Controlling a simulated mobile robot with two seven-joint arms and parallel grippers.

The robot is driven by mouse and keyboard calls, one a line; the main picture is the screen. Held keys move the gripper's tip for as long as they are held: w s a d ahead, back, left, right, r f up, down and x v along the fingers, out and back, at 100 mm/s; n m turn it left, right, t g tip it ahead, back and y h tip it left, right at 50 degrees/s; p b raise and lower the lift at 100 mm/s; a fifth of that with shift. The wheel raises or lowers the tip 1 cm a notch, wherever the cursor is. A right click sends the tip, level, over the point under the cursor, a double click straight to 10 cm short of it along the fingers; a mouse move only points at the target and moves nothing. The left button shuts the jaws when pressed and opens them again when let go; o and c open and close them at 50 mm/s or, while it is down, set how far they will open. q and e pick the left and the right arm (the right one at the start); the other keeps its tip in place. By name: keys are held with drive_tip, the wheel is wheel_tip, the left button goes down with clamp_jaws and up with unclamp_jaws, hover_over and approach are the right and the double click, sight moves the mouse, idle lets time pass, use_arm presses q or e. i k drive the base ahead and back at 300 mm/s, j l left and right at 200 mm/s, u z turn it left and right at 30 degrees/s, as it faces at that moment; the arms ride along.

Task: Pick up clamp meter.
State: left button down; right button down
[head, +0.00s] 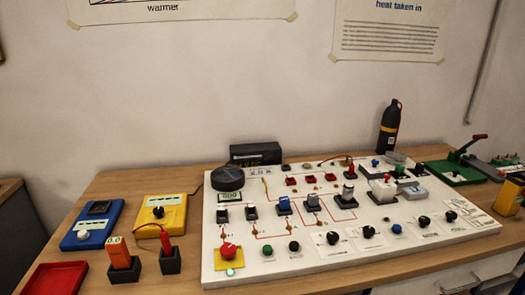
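An orange handheld meter (120,253) with a small display reading 0.0 stands upright in a dark holder at the front left of the table. It looks like the clamp meter, but its jaw cannot be made out. A second dark holder (170,262) stands just to its right, with a red-tipped probe in it. Neither of my grippers shows in the head view.
A blue box (75,238) and a yellow box (150,222) stand behind the meter. A red tray (54,279) lies at the front left. A large white panel (400,242) with knobs and switches fills the middle. A black bottle (389,128) stands behind it.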

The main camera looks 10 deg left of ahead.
sight(116, 248)
drive_tip(key=u, duration=1.25)
